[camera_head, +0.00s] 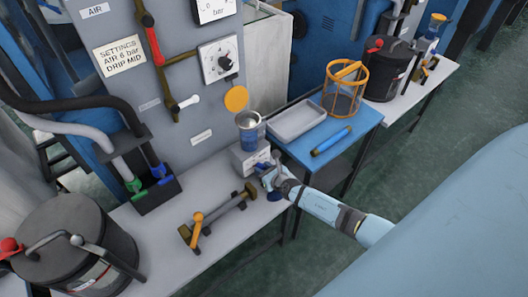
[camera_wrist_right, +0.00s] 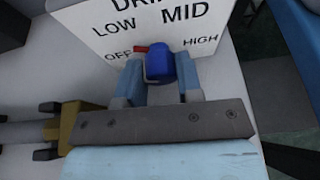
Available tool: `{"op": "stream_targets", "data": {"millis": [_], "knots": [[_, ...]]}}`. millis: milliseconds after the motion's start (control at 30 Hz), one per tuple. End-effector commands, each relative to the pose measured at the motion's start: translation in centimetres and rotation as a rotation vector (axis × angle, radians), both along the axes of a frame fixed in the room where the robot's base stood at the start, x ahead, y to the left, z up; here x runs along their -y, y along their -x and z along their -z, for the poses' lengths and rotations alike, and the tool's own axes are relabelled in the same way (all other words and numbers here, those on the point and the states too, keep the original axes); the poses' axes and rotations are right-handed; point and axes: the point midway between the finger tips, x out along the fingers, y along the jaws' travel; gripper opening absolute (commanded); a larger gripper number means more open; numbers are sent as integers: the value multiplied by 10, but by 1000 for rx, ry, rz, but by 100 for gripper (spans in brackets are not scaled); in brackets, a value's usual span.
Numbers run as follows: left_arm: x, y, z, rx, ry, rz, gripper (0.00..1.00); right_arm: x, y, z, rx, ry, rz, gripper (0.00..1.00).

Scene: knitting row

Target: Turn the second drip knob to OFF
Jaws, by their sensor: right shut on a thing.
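A blue drip knob (camera_wrist_right: 159,64) with a red pointer stands in front of a white plate (camera_wrist_right: 95,25) marked OFF, LOW, MID and HIGH in the right wrist view. The pointer sticks out to the left, close to the OFF mark. My right gripper (camera_wrist_right: 160,78) is shut on the knob, with one pale blue finger on each side. In the head view my right gripper (camera_head: 268,170) is at the front of a small pale box (camera_head: 243,158) under a blue-grey cup (camera_head: 250,134). The knob is mostly hidden there. My left gripper is not in view.
A brass-ended bar tool (camera_head: 217,213) lies on the grey bench left of my gripper. A dark pot (camera_head: 75,240) stands at lower left.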

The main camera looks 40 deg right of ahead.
Motion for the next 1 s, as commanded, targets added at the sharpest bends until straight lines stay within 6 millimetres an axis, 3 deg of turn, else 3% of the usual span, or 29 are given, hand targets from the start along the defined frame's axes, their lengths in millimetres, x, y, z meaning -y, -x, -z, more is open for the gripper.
{"op": "stream_targets", "data": {"millis": [200, 500, 1000], "knots": [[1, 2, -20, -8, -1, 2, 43, -2, 0, -3, 15, 190, 1, 10], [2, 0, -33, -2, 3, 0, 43, -3, 0, 0, 31, 385, 0, 10], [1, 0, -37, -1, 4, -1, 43, -4, 0, 1, 40, 485, 0, 10]]}}
